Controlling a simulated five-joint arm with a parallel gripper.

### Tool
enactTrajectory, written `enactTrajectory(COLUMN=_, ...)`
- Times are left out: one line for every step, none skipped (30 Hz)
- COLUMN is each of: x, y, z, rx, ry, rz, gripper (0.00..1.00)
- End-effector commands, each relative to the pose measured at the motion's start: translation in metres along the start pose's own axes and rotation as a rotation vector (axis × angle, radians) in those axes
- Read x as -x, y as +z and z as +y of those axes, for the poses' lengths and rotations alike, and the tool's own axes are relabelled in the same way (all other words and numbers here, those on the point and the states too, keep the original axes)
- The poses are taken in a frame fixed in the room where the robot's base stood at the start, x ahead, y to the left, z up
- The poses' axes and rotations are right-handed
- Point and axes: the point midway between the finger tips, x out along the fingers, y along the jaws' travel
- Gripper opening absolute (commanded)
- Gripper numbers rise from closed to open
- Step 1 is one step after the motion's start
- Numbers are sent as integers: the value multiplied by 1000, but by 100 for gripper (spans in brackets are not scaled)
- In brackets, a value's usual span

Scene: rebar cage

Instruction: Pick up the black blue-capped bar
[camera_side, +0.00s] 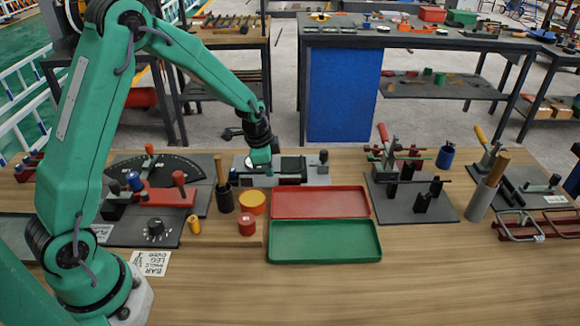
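My gripper (263,163) hangs pointing down over a small grey plate with a black block at the back middle of the bench. Its fingers are too small and hidden to tell open from shut, and no bar shows in it. Thin bars lie across a stand on a dark plate (432,209) to the right, well apart from my gripper. One dark thin bar (415,181) runs across the front of that stand. Its end caps are too small to make out, so I cannot tell whether it is the blue-capped one.
A red tray (320,188) and a green tray (325,256) lie empty in front of my gripper. A wooden-handled tool (221,172) stands upright to their left. A red bending fixture (165,197) is further left. The front wood bench is clear.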

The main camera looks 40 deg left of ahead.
Motion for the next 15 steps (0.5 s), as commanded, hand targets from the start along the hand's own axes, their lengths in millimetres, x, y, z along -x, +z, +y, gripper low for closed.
enactTrajectory(x=0, y=0, z=0, rx=0, ry=0, rz=0, gripper=0)
enactTrajectory(x=0, y=0, z=0, rx=0, ry=0, rz=0, gripper=0)
enactTrajectory(x=0, y=0, z=0, rx=0, ry=-1, rz=1, gripper=0)
enactTrajectory(x=0, y=0, z=0, rx=0, ry=-1, rz=1, gripper=0)
enactTrajectory(x=0, y=0, z=0, rx=0, ry=-1, rz=1, gripper=0)
enactTrajectory(x=0, y=0, z=0, rx=0, ry=-1, rz=1, gripper=0)
enactTrajectory(x=0, y=0, z=0, rx=0, ry=-1, rz=1, gripper=0)
enactTrajectory(x=0, y=0, z=0, rx=0, ry=-1, rz=1, gripper=0)
enactTrajectory(x=1, y=0, z=0, rx=0, ry=-1, rz=1, gripper=0)
enactTrajectory(x=1, y=0, z=0, rx=0, ry=-1, rz=1, gripper=0)
enactTrajectory(x=2, y=0, z=-1, rx=0, ry=-1, rz=1, gripper=0)
enactTrajectory(x=3, y=-1, z=-1, rx=0, ry=-1, rz=1, gripper=0)
enactTrajectory(x=4, y=-1, z=-1, rx=0, ry=-1, rz=1, gripper=0)
enactTrajectory(x=5, y=-1, z=-2, rx=0, ry=-2, rz=1, gripper=0)
enactTrajectory(x=7, y=-2, z=-2, rx=0, ry=-3, rz=2, gripper=0)
